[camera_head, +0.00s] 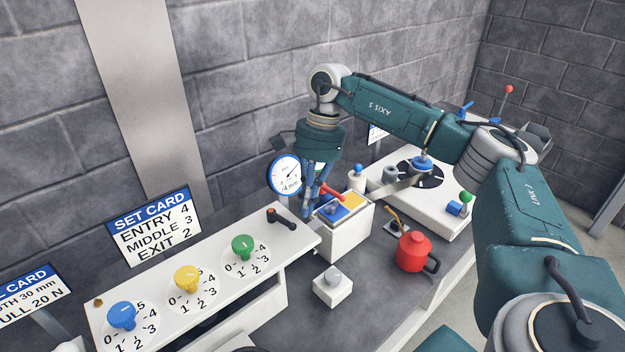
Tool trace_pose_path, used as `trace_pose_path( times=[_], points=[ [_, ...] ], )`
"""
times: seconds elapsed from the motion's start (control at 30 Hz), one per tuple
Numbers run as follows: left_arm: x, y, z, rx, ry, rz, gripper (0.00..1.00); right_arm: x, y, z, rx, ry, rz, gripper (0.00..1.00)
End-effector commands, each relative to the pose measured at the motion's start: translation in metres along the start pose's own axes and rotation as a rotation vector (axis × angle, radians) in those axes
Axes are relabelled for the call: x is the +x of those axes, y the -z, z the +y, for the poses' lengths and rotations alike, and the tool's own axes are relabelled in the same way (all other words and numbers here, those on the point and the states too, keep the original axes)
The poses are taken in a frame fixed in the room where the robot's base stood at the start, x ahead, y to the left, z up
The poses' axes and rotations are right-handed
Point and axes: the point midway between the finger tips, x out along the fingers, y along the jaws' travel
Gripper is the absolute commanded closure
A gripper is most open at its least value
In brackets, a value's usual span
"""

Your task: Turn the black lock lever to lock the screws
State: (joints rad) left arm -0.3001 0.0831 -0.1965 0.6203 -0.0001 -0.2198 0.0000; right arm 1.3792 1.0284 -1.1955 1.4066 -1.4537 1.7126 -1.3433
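The black lock lever (281,218) lies at the far right end of the white panel (222,292), past the knobs. The lever has a brownish pivot end and a dark arm pointing down and right. My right gripper (308,208) points down just right of the lever, in front of the gauge, with a small apparent gap to the lever. Its fingers look close together, but their opening is too small to tell. Three numbered screw knobs stand on the panel: blue (122,314), yellow (187,278) and green (243,246). My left gripper does not show.
A set card (150,225) reads entry 4, middle 3, exit 2. A round gauge (284,174) stands behind my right gripper. A white box (345,238) with blue and yellow top plates is close on its right. A red can (412,252) and small white block (332,287) stand nearer.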

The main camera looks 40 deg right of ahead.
Motion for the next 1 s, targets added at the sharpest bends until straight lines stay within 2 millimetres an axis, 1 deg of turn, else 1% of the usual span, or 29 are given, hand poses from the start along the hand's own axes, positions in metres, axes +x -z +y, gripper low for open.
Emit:
trace_pose_path(
  times=[0.03,0.2,0.33,0.63,0.8,1.0],
  points=[
    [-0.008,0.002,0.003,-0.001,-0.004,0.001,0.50,-0.006,-0.011,-0.001,-0.007,0.003,0.000,1.00],
    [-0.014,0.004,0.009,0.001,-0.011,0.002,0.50,-0.003,-0.026,-0.001,-0.003,0.002,0.000,1.00],
    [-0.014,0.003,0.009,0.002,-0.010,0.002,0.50,-0.001,-0.029,-0.001,-0.002,0.003,0.000,1.00],
    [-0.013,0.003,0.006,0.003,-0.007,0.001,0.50,0.000,-0.030,-0.001,-0.002,0.003,-0.001,1.00],
    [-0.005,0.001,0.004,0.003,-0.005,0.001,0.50,0.003,-0.042,0.003,-0.003,0.003,-0.001,1.00],
    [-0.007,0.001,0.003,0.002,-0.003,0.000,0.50,0.001,-0.044,0.003,-0.002,0.003,-0.002,1.00]
  ],
)
